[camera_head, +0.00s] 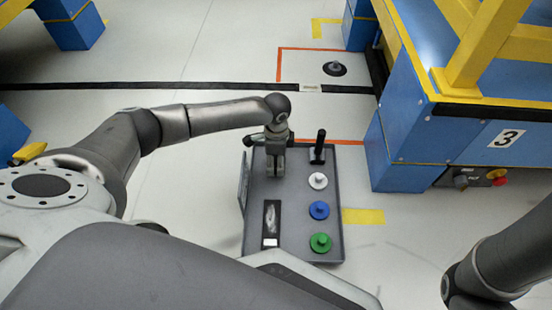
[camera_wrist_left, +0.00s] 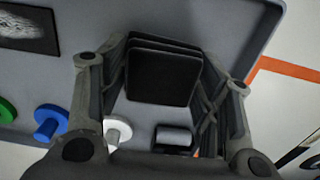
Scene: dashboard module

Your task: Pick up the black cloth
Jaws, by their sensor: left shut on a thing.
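The black cloth (camera_wrist_left: 163,75) shows in the left wrist view as a dark, layered, square-edged stack over the grey dashboard module (camera_wrist_left: 215,30). My left gripper (camera_wrist_left: 165,62) has its fingers on either side of the cloth and is shut on it. In the head view my left gripper (camera_head: 275,168) points down over the far left part of the module (camera_head: 295,190). The cloth is hidden behind the gripper there. My right arm shows at the lower right edge, but its gripper is out of view.
The module carries a black lever (camera_head: 319,148), a white knob (camera_head: 318,181), a blue knob (camera_head: 319,210), a green knob (camera_head: 321,243) and a dark display panel (camera_head: 271,220). A blue and yellow structure (camera_head: 400,140) stands close on the right. Open floor lies beyond the module.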

